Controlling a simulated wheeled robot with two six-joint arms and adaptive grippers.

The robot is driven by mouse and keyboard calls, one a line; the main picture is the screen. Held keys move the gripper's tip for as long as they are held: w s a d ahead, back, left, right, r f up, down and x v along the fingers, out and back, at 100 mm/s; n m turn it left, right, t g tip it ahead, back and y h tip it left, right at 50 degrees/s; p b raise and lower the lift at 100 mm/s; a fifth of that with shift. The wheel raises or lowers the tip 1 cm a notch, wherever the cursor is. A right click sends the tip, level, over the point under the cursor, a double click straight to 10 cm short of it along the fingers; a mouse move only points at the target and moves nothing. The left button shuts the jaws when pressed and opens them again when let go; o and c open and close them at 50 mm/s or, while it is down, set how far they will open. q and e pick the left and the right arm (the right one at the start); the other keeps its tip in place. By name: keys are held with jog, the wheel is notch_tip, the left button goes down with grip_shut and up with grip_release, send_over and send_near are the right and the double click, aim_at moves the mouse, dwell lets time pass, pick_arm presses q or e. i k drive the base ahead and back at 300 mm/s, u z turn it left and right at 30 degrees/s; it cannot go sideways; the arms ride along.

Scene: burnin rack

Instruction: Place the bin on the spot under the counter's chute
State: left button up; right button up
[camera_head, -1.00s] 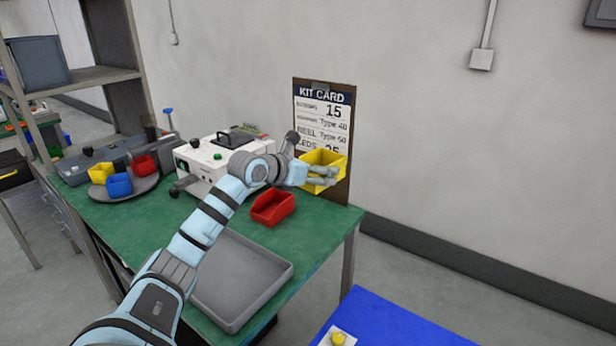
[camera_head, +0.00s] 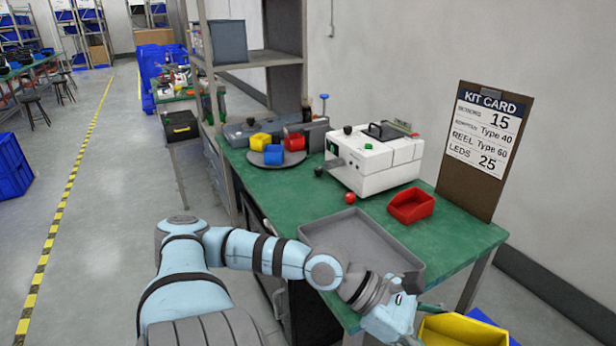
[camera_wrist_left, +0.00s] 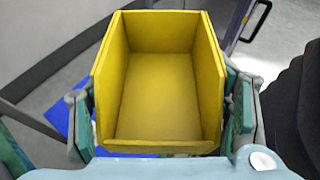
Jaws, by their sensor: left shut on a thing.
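My left gripper (camera_head: 424,322) is shut on an open yellow bin (camera_head: 465,330), off the table's front right corner in the head view. In the left wrist view the bin (camera_wrist_left: 160,95) sits between the two fingers and its inside is empty. The head view cuts off the bin's lower part. The counter (camera_head: 375,160) is a white box machine on the green table, with dark knobs and a black handle on top. I cannot clearly make out its chute or the spot under it. My right gripper is in neither view.
A kit card board (camera_head: 482,150) stands behind. A round plate (camera_head: 262,163) carries small yellow, blue and red bins.

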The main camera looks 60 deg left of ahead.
aim_at(325, 191)
jog(key=u, duration=0.45)
jog(key=k, duration=1.1)
jog(key=u, duration=1.3)
jog(key=i, duration=1.55)
jog(key=z, duration=0.7)
jog(key=i, duration=0.35)
jog(key=z, duration=0.4)
